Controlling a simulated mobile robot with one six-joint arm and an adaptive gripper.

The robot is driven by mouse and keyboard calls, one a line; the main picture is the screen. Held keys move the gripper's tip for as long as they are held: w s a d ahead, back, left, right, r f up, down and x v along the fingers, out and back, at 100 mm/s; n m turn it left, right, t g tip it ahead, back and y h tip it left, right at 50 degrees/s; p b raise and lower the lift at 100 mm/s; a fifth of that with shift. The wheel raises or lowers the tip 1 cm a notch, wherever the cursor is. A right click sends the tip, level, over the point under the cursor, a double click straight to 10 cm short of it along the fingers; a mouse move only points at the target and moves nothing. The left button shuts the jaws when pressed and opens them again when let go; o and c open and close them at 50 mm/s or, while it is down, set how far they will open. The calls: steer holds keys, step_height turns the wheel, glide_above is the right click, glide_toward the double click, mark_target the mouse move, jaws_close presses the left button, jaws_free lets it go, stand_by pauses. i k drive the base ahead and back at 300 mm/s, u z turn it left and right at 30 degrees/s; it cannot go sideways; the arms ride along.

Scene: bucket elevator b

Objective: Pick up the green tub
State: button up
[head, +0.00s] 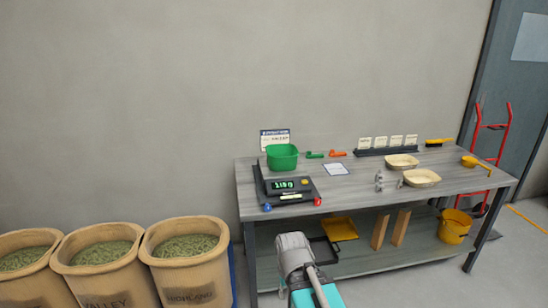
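The green tub (282,157) stands upright on a dark digital scale (288,190) at the left end of the workbench. The scale's display is lit with green digits. The tub's inside is mostly hidden by its rim and the low view. Part of my arm, a grey joint and a teal section, shows at the bottom of the picture, in front of the bench. No gripper fingers can be made out, and no part of my arm overlaps the tub.
The workbench (350,190) also carries green and orange scoops, a card, two shallow bowls (422,178) and a yellow scoop. Its lower shelf holds a yellow tray, wooden blocks and a yellow bucket (455,227). Filled sacks (187,270) stand left; a red hand truck (493,145) stands right.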

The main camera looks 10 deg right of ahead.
mark_target(282, 158)
steer(key=i, duration=1.25)
steer(key=z, duration=0.05)
